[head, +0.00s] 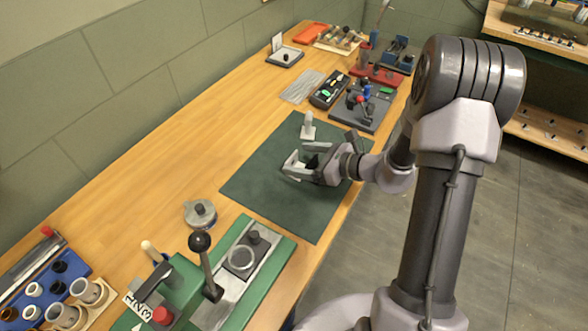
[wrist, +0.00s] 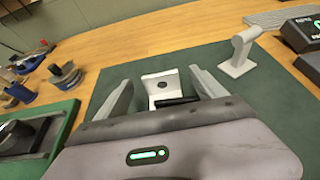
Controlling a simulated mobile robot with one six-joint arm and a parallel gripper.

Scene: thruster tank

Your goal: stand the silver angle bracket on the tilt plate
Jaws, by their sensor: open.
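The silver angle bracket (wrist: 159,80) stands on the dark green mat in the wrist view, with a dark hole in its upright face. In the head view the bracket (head: 292,164) is partly hidden by my gripper (head: 305,161). My gripper is open, with one finger on each side of the bracket in the wrist view (wrist: 162,84); I cannot tell whether either finger touches it. A low grey base with an upright white plate and a dark knob (head: 285,57) stands at the far back left; it may be the tilt plate, but I cannot be sure.
A small pale T-topped stand (head: 308,127) is on the mat (head: 262,190) just beyond my gripper. A green lever press (head: 185,295) and a round grey lidded part (head: 200,214) are at the near end. A control box (head: 330,90) and joystick unit (head: 362,105) lie beyond the mat.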

